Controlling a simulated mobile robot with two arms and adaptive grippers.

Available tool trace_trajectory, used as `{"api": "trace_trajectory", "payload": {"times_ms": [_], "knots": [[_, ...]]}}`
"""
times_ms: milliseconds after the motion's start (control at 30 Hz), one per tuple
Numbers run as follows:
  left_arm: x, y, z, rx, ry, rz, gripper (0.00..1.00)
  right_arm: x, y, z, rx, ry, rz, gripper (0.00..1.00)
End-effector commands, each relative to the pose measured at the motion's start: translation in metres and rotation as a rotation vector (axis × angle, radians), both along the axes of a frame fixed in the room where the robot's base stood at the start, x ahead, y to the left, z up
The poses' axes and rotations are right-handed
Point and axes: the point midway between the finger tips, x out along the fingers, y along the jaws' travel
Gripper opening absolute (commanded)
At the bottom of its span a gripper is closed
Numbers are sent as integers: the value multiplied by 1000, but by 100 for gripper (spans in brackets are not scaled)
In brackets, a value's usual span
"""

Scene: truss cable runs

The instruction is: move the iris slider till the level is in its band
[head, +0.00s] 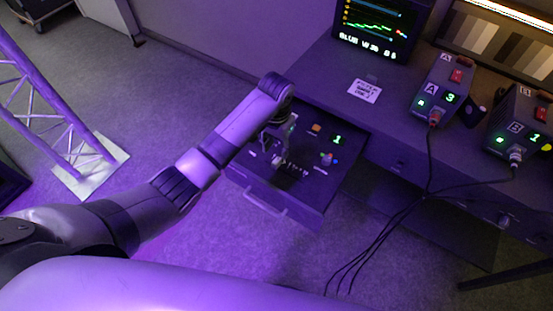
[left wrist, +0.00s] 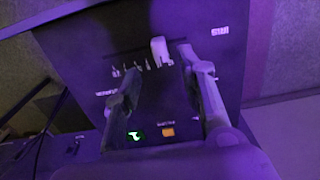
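A pale slider knob (left wrist: 160,50) stands on a dark control panel (left wrist: 95,40), on a slot line, in the left wrist view. My left gripper (left wrist: 158,68) is open, one finger each side of the knob in the picture; I see no contact. In the head view my left gripper (head: 281,150) is low over the pulled-out panel drawer (head: 310,205) and hides part of it. The monitor (head: 376,28) shows green and coloured traces; its band is too small to tell. My right gripper is not in view.
The panel also has a green "1" display (head: 338,140), an orange button (head: 316,128) and a coloured knob (head: 327,158). Box A (head: 442,88) and box B (head: 520,120) stand on the desk, their cables hanging down right of the drawer. A truss (head: 50,100) stands left.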

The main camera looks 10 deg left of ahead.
Motion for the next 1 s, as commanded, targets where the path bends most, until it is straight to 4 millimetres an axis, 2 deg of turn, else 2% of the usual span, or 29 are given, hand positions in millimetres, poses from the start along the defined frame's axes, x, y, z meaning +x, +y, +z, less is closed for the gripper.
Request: {"api": "trace_trajectory", "payload": {"times_ms": [33,200,400,800,1000], "knots": [[-1,0,-12,2,5,0,37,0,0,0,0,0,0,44],[-1,0,-45,1,3,0,37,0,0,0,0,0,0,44],[0,0,-69,0,0,-1,37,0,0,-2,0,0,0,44],[0,0,-75,0,-1,-1,36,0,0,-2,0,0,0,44],[0,0,-75,0,-1,-1,23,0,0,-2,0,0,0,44]]}}
